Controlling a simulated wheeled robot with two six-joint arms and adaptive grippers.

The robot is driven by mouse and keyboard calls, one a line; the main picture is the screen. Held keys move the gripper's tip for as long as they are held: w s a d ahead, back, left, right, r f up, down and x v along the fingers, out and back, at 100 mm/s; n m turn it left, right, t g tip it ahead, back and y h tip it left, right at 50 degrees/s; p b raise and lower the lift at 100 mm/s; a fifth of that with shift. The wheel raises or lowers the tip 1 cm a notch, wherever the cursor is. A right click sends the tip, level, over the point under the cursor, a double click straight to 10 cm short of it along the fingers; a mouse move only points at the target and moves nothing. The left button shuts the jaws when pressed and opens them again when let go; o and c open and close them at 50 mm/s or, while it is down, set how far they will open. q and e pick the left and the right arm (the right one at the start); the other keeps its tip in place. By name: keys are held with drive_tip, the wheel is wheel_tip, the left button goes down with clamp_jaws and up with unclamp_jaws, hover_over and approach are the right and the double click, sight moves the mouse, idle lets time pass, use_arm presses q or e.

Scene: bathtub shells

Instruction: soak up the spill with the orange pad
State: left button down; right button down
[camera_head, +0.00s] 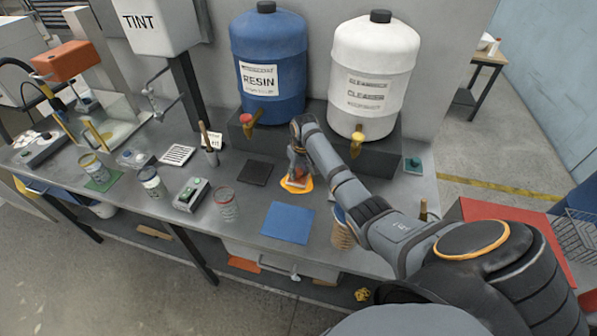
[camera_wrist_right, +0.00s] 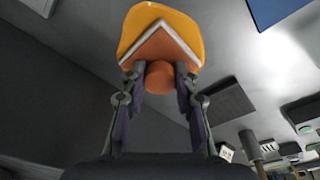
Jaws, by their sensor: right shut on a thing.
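The orange pad (camera_wrist_right: 162,47) has a pale edge and a round orange knob (camera_wrist_right: 160,78). My right gripper (camera_wrist_right: 160,82) is shut on the knob, with one finger on each side. In the head view my right gripper (camera_head: 297,163) points down at the table with the pad (camera_head: 299,173) under it. The yellow-orange spill (camera_head: 287,187) shows around the pad; in the wrist view the spill (camera_wrist_right: 133,24) spreads beyond the pad's edges. The pad is over the spill, partly hiding it; I cannot tell whether they touch. My left gripper is not in view.
A blue mat (camera_head: 287,223) lies in front of the spill and a dark square (camera_head: 255,173) to its left. The blue resin drum (camera_head: 268,50) and white cleaner drum (camera_head: 372,60) stand behind on a dark plinth. A cup (camera_head: 342,235) stands close beside my right arm.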

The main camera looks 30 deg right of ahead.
drive_tip(key=shift+f, duration=0.55)
idle(0.4)
drive_tip(key=shift+r, duration=0.1)
idle(3.6)
wheel_tip(320, 180, up, 10)
drive_tip(key=p, duration=1.1)
